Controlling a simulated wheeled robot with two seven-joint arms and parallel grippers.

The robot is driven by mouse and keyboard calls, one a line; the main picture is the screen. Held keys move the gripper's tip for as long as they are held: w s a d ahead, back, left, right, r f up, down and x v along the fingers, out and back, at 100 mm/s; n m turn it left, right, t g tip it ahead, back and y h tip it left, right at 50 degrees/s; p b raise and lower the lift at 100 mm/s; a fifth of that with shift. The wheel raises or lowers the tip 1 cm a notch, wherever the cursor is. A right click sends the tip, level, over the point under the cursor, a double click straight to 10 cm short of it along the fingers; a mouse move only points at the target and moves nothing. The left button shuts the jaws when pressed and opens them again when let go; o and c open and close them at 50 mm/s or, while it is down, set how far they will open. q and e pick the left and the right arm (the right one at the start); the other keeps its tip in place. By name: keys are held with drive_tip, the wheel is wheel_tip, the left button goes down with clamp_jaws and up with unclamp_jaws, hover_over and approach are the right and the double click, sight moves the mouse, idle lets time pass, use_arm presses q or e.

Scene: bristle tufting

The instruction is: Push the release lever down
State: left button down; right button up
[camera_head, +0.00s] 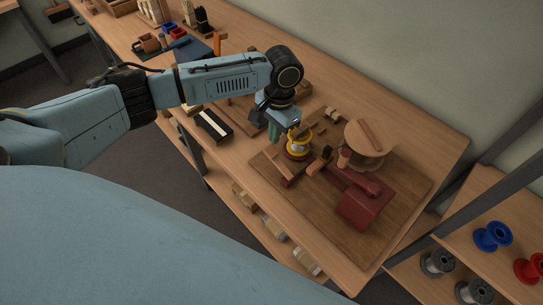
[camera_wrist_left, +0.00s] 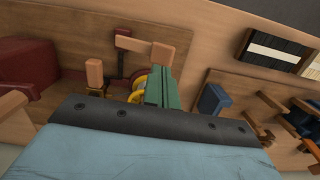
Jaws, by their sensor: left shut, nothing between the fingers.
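The tufting machine has a dark red body (camera_head: 365,203) on a wooden board. A wooden bar (camera_head: 287,168) at its left end looks like the release lever, though I cannot be sure. In the left wrist view, a wooden block on a bar (camera_wrist_left: 162,56) seems to be the same part. A yellow-rimmed spool (camera_head: 298,148) sits beside it. My left gripper (camera_head: 274,131) points down just behind the spool, its green fingers shut and empty. In the wrist view the fingertips (camera_wrist_left: 163,84) overlap the yellow ring; whether they touch anything is unclear. My right gripper is out of view.
A round wooden disc (camera_head: 370,138) stands at the machine's back. A dark box with a pale strip (camera_head: 213,124) lies left of the board. In the wrist view, a blue block (camera_wrist_left: 212,101) stands on another board.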

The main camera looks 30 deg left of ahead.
sight(274, 150)
use_arm(q)
drive_tip(key=shift+s+a+f+b, duration=0.1)
drive_tip(key=shift+s+f+b, duration=0.05)
drive_tip(key=shift+f+b, duration=1.6)
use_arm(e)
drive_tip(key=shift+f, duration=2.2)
use_arm(q)
drive_tip(key=shift+f, duration=1.6)
drive_tip(key=shift+r, duration=0.15)
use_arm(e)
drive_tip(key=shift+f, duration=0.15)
use_arm(q)
drive_tip(key=shift+w+d+r, duration=0.2)
drive_tip(key=shift+w, duration=0.3)
drive_tip(key=shift+w+d+r, duration=0.2)
drive_tip(key=shift+w, duration=0.25)
drive_tip(key=shift+w+d+r, duration=0.1)
drive_tip(key=shift+w+d, duration=0.1)
drive_tip(key=shift+w, duration=0.3)
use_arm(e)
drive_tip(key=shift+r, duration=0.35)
use_arm(q)
wheel_tip(274, 150, up, 13)
drive_tip(key=w+p, duration=0.1)
drive_tip(key=p, duration=0.1)
drive_tip(key=shift+d+r, duration=0.15)
drive_tip(key=shift+d, duration=0.05)
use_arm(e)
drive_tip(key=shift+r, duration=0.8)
